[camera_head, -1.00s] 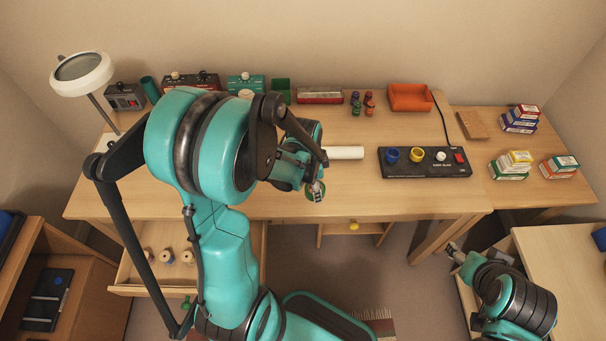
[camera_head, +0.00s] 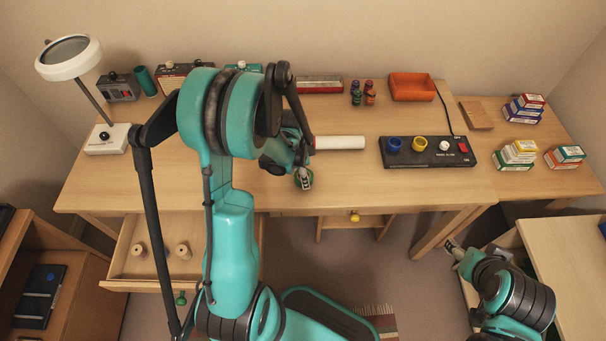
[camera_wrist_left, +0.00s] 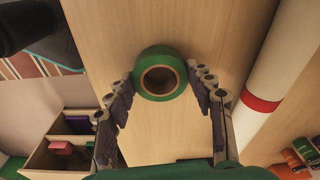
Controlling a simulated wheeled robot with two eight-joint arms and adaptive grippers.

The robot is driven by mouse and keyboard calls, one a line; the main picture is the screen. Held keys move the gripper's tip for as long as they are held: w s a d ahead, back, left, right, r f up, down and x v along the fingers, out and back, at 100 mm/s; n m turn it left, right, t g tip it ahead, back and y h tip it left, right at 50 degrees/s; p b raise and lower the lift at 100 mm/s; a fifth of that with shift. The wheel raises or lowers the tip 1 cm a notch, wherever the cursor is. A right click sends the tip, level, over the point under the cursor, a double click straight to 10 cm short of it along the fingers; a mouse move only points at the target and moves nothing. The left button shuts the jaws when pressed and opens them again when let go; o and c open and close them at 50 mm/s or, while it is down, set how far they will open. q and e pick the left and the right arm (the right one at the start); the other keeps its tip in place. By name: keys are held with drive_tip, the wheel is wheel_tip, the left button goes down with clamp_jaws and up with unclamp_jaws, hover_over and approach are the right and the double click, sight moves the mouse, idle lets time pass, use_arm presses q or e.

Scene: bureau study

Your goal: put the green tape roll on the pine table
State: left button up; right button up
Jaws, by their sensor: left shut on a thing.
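The green tape roll (camera_wrist_left: 160,94) is held between the fingertips of my left gripper (camera_wrist_left: 163,80), its round hole facing the left wrist camera. In the head view my left gripper (camera_head: 304,178) is low over the front part of the long wooden table (camera_head: 350,190), with a bit of green at its tip. I cannot tell whether the roll touches the tabletop. This table or the light table (camera_head: 565,265) at lower right could be the pine one. My right gripper (camera_head: 455,248) is at lower right, away from the roll; its jaws are too small to read.
A white cylinder with a red end (camera_head: 340,142) lies just behind my left gripper. A black control box (camera_head: 428,151) stands to the right, an orange bin (camera_head: 411,87) behind. An open drawer (camera_head: 160,268) juts out below the front edge. The tabletop right of my gripper is clear.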

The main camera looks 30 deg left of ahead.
use_arm(q)
drive_tip(key=shift+f, duration=0.2)
drive_tip(key=o, duration=1.1)
drive_tip(key=shift+o, duration=0.2)
drive_tip(key=shift+r, duration=0.55)
wheel_tip(320, 180, up, 11)
drive_tip(key=a+p, duration=0.1)
drive_tip(key=p, duration=0.4)
drive_tip(key=s+d+r+n+t+y, duration=0.1)
drive_tip(key=s+d+r+n+t, duration=0.5)
drive_tip(key=s+d+r+n, duration=0.3)
drive_tip(key=shift+s+d+r, duration=0.95)
drive_tip(key=shift+d+r, duration=0.45)
drive_tip(key=shift+r, duration=0.45)
